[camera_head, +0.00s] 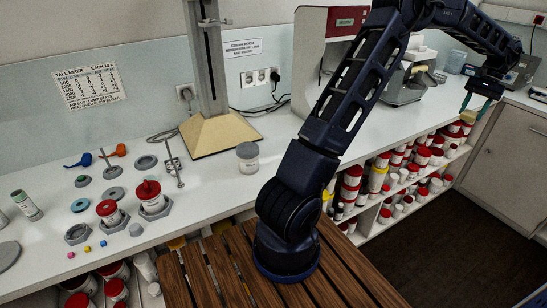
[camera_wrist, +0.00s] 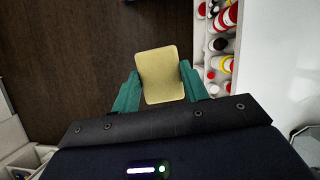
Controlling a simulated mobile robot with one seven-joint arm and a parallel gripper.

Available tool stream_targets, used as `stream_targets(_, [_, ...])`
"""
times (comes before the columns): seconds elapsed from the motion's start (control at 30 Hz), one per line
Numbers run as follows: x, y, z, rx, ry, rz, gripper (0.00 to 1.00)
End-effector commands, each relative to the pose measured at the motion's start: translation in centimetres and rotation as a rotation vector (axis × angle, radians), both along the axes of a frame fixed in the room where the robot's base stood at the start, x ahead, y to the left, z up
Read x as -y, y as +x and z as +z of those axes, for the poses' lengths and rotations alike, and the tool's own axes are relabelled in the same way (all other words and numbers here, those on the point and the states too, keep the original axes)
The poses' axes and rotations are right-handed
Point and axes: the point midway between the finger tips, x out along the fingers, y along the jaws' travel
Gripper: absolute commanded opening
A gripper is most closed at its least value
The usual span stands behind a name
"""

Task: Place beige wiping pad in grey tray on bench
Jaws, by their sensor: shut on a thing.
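The beige wiping pad (camera_wrist: 161,76) is held between the two green fingers of my gripper (camera_wrist: 158,88) in the wrist view. It hangs over the dark floor, beside the shelves of jars. In the head view my gripper (camera_head: 480,103) is at the far right, in front of the bench edge, with the small beige pad (camera_head: 468,116) at its tips. The fingers are shut on the pad's sides. I cannot make out the grey tray with certainty; a dark grey flat thing (camera_head: 510,78) lies on the bench behind my gripper, partly hidden by my arm.
The white bench (camera_head: 330,130) carries a stand mixer, a jar (camera_head: 248,157) and several small parts at left. Open shelves below hold red-lidded jars (camera_head: 352,175). A grey cabinet (camera_head: 506,150) stands at right. The dark floor (camera_head: 425,225) is clear.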

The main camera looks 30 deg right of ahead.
Motion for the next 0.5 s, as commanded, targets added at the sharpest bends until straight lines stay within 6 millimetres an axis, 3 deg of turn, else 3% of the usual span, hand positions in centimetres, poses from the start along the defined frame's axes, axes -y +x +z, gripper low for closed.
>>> stream_targets(0.2, [-3.7, 8.4, -3.0, 0.006, -0.002, -0.022, 0.2])
stream_targets(0.5, [-10.8, 18.8, -7.0, 0.008, -0.003, -0.052, 0.2])
